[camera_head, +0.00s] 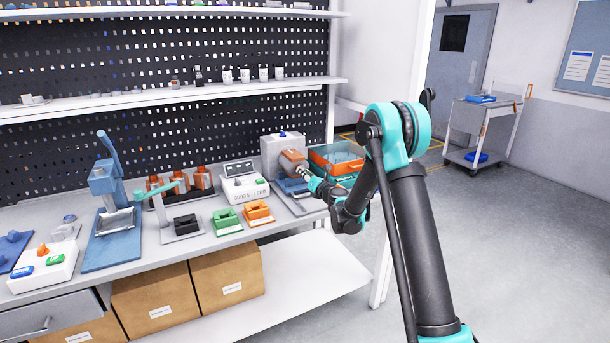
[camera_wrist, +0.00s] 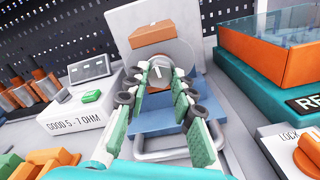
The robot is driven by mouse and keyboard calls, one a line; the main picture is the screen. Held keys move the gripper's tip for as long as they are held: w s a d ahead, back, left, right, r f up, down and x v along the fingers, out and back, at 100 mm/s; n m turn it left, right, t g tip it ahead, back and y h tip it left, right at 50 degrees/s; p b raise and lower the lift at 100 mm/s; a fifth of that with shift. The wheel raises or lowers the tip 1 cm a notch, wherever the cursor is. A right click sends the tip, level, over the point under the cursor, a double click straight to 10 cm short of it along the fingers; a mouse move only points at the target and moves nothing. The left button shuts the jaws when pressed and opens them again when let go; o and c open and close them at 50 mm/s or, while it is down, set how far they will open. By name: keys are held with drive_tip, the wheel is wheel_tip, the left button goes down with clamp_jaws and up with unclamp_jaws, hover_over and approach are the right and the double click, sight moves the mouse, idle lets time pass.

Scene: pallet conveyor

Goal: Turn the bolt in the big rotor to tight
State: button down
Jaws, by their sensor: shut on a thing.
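The big rotor shows as an orange and grey round part (camera_head: 293,157) on the front of a light grey machine (camera_head: 272,153) at the right end of the bench. In the wrist view its orange block (camera_wrist: 150,34) sits above a round grey face (camera_wrist: 181,57). The bolt (camera_wrist: 157,72), with a pale mark on its end, lies in the middle of that face. My gripper (camera_wrist: 160,73) has its green fingers closed on either side of the bolt. In the head view my gripper (camera_head: 305,174) reaches the rotor from the right; its fingertips are too small to make out.
An orange and teal bin (camera_head: 337,160) stands close on the right of the machine. A white meter box (camera_head: 244,187) reading "GOOD 5-7 OHM" (camera_wrist: 75,115) is on its left. A blue base plate (camera_wrist: 165,118) with a metal handle lies below the rotor. A LOCK box (camera_wrist: 290,140) is at lower right.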

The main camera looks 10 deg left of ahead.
drive_tip(key=c, duration=1.3)
unclamp_jaws()
drive_tip(key=v, duration=1.1)
drive_tip(key=shift+s+d, duration=0.3)
drive_tip(key=shift+s, duration=0.05)
